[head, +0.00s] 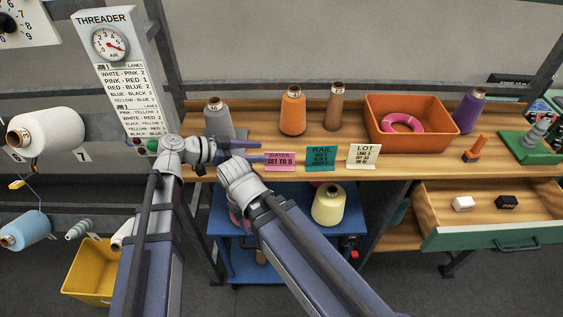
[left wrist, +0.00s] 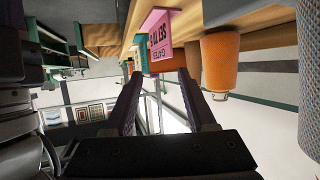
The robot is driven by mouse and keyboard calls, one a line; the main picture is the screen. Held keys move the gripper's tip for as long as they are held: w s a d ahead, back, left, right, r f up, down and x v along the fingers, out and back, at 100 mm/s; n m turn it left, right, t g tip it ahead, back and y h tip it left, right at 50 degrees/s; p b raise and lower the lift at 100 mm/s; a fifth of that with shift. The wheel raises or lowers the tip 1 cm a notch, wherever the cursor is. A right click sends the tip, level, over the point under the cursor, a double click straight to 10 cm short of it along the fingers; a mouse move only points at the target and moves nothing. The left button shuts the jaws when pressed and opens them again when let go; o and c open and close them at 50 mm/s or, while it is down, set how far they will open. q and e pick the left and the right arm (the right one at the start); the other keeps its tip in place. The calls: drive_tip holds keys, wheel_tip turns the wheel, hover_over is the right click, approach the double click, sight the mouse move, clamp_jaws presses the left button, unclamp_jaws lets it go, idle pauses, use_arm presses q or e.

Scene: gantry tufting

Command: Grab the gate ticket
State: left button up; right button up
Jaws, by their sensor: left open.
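The gate ticket (head: 280,161) is a small pink card reading "GATES SET TO 6", standing at the front edge of the wooden shelf. My left gripper (head: 262,152) is just left of it, with its purple fingers open and pointing toward the card. In the left wrist view the pink gate ticket (left wrist: 158,36) appears upside down, just beyond the tips of the open left gripper (left wrist: 160,75). Nothing is between the fingers. My right gripper cannot be made out.
A teal RAIL card (head: 321,158) and a cream LOT card (head: 364,156) stand to the right of the ticket. Behind are a grey cone (head: 218,119), an orange cone (head: 293,112) and an orange bin (head: 412,106). An open drawer (head: 480,238) juts out at the right.

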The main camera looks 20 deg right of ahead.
sight(278, 153)
use_arm(q)
drive_tip(key=shift+x, duration=0.85)
drive_tip(key=shift+f+b+x, duration=0.15)
drive_tip(key=shift+b+x, duration=0.5)
drive_tip(key=shift+x, duration=0.55)
drive_tip(key=shift+f+b+x, duration=0.15)
drive_tip(key=shift+b+x, duration=0.45)
drive_tip(key=shift+x, duration=0.55)
clamp_jaws()
